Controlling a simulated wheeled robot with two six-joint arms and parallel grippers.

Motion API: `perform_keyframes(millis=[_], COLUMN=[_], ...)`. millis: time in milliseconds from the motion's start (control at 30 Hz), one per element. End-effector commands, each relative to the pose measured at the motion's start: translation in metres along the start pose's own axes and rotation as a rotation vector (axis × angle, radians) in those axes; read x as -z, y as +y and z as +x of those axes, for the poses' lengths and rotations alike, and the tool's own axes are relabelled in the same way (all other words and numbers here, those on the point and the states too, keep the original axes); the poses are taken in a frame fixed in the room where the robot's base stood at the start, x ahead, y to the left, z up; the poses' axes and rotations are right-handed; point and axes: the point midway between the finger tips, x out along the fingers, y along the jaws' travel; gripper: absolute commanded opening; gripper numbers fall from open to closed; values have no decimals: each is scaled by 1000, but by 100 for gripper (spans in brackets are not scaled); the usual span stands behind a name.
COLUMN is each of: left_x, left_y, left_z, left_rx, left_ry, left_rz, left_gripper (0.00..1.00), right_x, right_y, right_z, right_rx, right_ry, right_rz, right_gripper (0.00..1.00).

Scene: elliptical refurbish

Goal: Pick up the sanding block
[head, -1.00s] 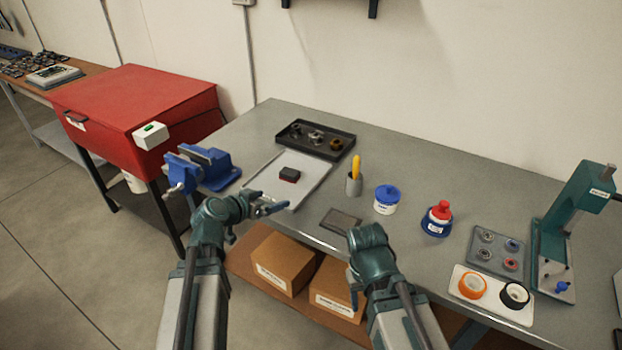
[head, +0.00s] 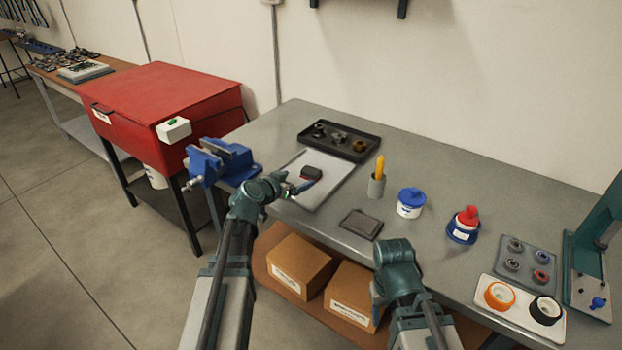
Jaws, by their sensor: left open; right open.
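The sanding block appears to be the small dark block with a reddish lower part (head: 312,172), lying on a pale tray (head: 331,188) on the grey workbench. My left gripper (head: 299,187) is open, at the tray's left side, with its fingertips just in front of the block. The fingers overlap the block's near edge in the picture, and I cannot tell whether they touch it. My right gripper (head: 375,291) is open and low in front of the bench edge, mostly hidden by its own wrist.
A blue vise (head: 219,160) stands close left of the tray, and a black parts tray (head: 340,140) lies behind it. A flat dark pad (head: 361,223), a cup with a yellow tool (head: 377,186), a blue-lidded jar (head: 410,203) and a red-topped bottle (head: 464,226) stand to the right.

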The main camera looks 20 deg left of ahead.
Motion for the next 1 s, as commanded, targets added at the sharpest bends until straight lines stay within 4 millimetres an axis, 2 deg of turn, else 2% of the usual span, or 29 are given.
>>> perform_keyframes(millis=[267,467,600,867,1000], left_x=[-2,-10,-9,-7,-7], left_y=[0,1,1,2,2], left_z=[9,36,54,55,55], left_rx=[1,-2,0,1,1], left_ry=[0,0,0,0,0], left_rz=[0,1,1,0,0], left_gripper=[100,100,100,100,75], right_x=[0,1,2,2,2], right_y=[0,-2,-3,-3,-3], right_z=[6,23,28,27,27], right_rx=[0,0,0,0,0], right_ry=[0,0,0,0,0], right_rz=[0,0,0,0,0], right_gripper=[50,50,50,50,50])
